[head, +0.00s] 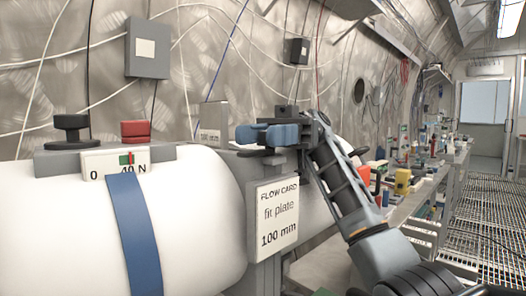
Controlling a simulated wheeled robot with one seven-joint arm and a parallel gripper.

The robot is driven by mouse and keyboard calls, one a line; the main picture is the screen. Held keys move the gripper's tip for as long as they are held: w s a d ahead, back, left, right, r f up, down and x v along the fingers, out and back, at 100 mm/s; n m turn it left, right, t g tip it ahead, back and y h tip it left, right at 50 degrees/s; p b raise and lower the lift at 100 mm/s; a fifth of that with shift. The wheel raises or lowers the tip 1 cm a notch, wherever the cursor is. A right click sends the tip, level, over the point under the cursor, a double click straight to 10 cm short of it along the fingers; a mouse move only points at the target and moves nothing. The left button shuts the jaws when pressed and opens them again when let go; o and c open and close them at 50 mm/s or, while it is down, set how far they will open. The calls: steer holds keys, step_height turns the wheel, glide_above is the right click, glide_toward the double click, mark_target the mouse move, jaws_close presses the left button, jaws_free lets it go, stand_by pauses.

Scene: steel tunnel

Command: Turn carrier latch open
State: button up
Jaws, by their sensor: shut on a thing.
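A blue latch handle (262,135) sits on top of a grey bracket between two sections of a white cylinder (185,225). My gripper (288,132) comes in from the right at the end of my dark arm and is shut on the blue handle. The gripper body hides the handle's right end, and the fingertips are hard to make out. I take the blue part to be the carrier latch; its pivot is hidden.
A card reading "FLOW CARD fit plate 100 mm" (278,218) hangs below. A gauge marked 0 and 40 N (114,162), with black and red knobs, sits on the cylinder beside a blue strap (135,235). A cluttered bench (425,180) lies right; the grated floor (490,215) looks clear.

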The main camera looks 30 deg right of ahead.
mark_target(264, 150)
stand_by(0.3)
steer(key=o, duration=1)
step_height(264, 150, up, 5)
steer(key=shift+f+p, duration=0.2)
steer(key=shift+p, duration=0.1)
steer(key=s+d+r, duration=0.2)
steer(key=d, duration=0.1)
steer(key=s+d+r, duration=0.2)
steer(key=d, duration=0.1)
steer(key=s+d+r, duration=0.2)
steer(key=d, duration=0.2)
steer(key=shift+r, duration=0.15)
